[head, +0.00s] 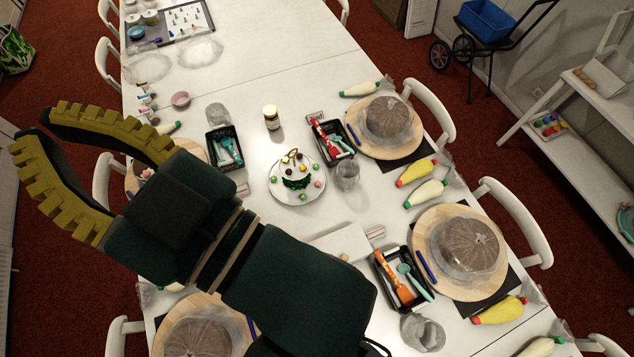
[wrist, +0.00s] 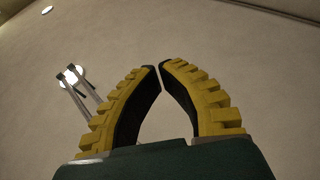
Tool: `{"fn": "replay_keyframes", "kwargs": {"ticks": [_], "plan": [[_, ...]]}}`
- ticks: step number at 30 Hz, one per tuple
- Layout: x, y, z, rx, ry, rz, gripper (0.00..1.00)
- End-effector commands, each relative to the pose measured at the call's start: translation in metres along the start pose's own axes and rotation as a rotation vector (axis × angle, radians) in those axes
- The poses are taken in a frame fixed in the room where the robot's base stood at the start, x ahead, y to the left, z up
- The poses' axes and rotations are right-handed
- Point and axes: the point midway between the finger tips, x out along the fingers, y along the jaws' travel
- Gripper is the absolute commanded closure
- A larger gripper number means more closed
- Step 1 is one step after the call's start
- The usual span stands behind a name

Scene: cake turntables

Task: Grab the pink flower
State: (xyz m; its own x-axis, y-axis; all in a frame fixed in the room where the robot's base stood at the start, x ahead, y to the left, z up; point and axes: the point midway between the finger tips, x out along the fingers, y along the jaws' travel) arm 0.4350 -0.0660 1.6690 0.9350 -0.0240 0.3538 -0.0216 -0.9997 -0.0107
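My gripper (head: 32,128) is raised at the left of the head view, above the table's left side. Its two curved, ridged yellow fingers bow inward. In the wrist view its tips (wrist: 160,66) almost meet, with nothing between them. I cannot clearly make out a pink flower. A white plate (head: 277,192) mid-table holds small green, pink and brown decorations, too small to tell apart. A small pinkish item (head: 147,174) lies on a wooden turntable partly hidden behind my gripper; its shape is unclear. The wrist view shows only wall, ceiling and a lamp.
The long white table (head: 290,95) carries covered brown cakes (head: 470,245) on wooden turntables, black tool trays (head: 402,278), piping bags (head: 417,172), clear cups (head: 347,174), a jar (head: 271,117) and a pink bowl (head: 180,99). White chairs (head: 515,215) surround it. The far middle of the table is clear.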

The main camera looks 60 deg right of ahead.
Motion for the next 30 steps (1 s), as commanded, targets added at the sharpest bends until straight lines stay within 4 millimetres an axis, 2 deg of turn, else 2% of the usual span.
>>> {"fn": "replay_keyframes", "kwargs": {"ticks": [11, 12, 20, 30], "plan": [[-0.0001, -0.0001, 0.0000, 0.000, 0.000, 0.000, 1.00], [-0.0001, -0.0001, 0.0000, 0.000, 0.000, 0.000, 0.89], [-0.0001, -0.0001, 0.0000, 0.000, 0.000, 0.000, 0.39], [0.0000, -0.0002, 0.0003, 0.034, -0.001, 0.000, 0.38]]}}
